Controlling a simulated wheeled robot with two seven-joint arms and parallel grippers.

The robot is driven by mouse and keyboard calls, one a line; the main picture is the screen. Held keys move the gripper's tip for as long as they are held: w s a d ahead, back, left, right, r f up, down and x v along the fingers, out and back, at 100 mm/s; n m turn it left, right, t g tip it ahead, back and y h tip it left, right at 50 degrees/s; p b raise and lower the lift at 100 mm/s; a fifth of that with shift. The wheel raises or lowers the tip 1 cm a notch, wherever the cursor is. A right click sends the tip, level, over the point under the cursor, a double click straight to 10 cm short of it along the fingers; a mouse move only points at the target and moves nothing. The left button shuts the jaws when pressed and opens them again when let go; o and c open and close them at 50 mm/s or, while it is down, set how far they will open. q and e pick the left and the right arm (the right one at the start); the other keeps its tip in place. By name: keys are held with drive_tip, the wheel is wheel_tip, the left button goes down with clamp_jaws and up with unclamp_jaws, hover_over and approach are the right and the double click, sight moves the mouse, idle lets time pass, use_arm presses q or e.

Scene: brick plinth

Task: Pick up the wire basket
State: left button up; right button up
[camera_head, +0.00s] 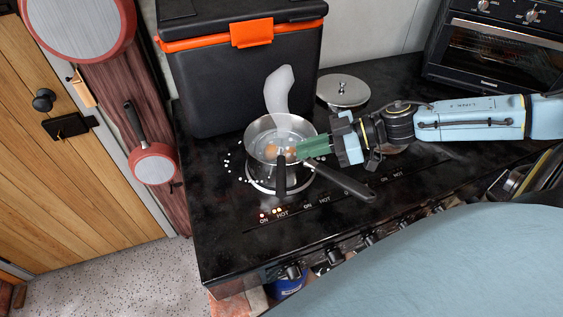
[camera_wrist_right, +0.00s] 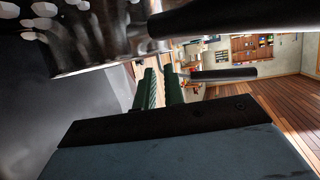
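No wire basket shows clearly; the rim and inside of the steel saucepan (camera_head: 256,137) are partly hidden by my gripper. The saucepan stands on the stove top with brown eggs (camera_head: 271,151) in it. A long black handle (camera_head: 343,182) points right and forward. A second, short black handle (camera_head: 280,178) hangs at the pan's front; I cannot tell what it belongs to. My right gripper (camera_head: 300,149) reaches in from the right, its green fingers over the pan. In the right wrist view its fingers (camera_wrist_right: 160,88) stand a little apart with nothing visible between them. My left gripper is out of view.
A black cooler box (camera_head: 245,85) with an orange latch stands behind the pan. A steel lid (camera_head: 343,90) lies at its right. A toaster oven (camera_head: 505,50) is at the back right. Stove top (camera_head: 220,215) left and front of the pan is clear. Pans hang at left.

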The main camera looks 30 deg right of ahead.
drive_tip(key=shift+x, duration=2.15)
drive_tip(key=shift+d+f, duration=0.1)
drive_tip(key=shift+d, duration=0.05)
clamp_jaws()
